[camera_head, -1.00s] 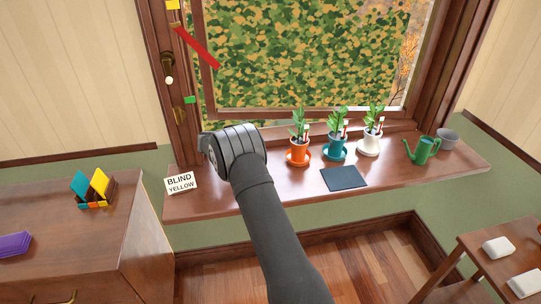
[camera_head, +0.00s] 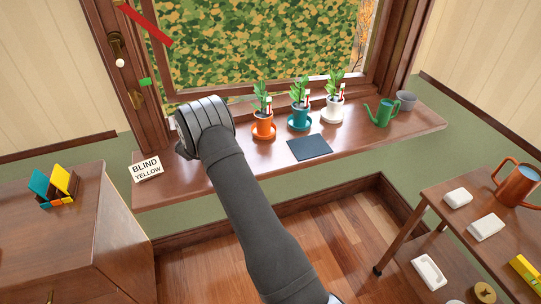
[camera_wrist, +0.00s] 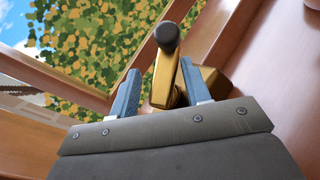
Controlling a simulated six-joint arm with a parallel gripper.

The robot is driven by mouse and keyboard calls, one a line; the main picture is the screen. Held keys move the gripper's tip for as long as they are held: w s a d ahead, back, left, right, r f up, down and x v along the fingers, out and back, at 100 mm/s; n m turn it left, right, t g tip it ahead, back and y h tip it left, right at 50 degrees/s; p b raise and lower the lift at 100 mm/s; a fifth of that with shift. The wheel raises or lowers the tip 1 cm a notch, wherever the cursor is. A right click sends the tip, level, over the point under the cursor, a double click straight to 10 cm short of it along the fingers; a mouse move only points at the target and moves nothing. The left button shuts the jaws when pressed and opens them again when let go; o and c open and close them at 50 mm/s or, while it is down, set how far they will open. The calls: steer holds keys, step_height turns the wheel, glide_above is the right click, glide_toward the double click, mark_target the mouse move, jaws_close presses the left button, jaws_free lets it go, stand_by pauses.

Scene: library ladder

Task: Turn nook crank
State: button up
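A brass crank (camera_wrist: 163,80) with a dark round knob (camera_wrist: 167,37) shows in the wrist view, rising from a brass base (camera_wrist: 208,82) beside the window frame. My gripper (camera_wrist: 160,68) is open, its two blue-grey fingers apart. The crank arm shows between the fingers, closer to the right one; I cannot tell whether they touch it. In the head view my wrist covers the left end of the windowsill (camera_head: 228,180), and the fingers and this crank are hidden behind it.
A "BLIND YELLOW" card (camera_head: 146,169) stands left of my wrist. Potted plants (camera_head: 299,112), a dark mat (camera_head: 310,147) and a green watering can (camera_head: 382,112) are on the sill to the right. A brass window latch (camera_head: 137,99) is above left.

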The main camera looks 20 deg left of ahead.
steer(key=shift+n+y, duration=0.8)
steer(key=shift+n, duration=0.2)
steer(key=v, duration=1.7)
steer(key=shift+s+d+f, duration=0.1)
steer(key=shift+s+d, duration=0.1)
steer(key=shift+s, duration=0.1)
steer(key=w+d+m+h, duration=0.1)
steer(key=w+d+h, duration=0.1)
steer(key=d, duration=0.1)
steer(key=w+d+m+h, duration=0.1)
steer(key=w+d, duration=0.1)
steer(key=d, duration=0.2)
steer(key=w+d+f+m+h, duration=0.1)
steer(key=w+d+h, duration=0.1)
steer(key=d, duration=0.1)
steer(key=shift+d+m+h, duration=0.2)
steer(key=shift+m+h, duration=0.1)
steer(key=shift+m, duration=0.1)
steer(key=w+d+m+g+h, duration=0.1)
steer(key=d+h, duration=0.1)
steer(key=d, duration=0.2)
steer(key=w+d+f+m+g+h, duration=0.1)
steer(key=d+m, duration=0.1)
steer(key=d, duration=0.3)
steer(key=w+d+m+g+h, duration=0.1)
steer(key=d+m+h, duration=0.1)
steer(key=d, duration=0.2)
steer(key=shift+d+f+h, duration=0.3)
steer(key=shift+d+f, duration=0.05)
steer(key=shift+d, duration=0.05)
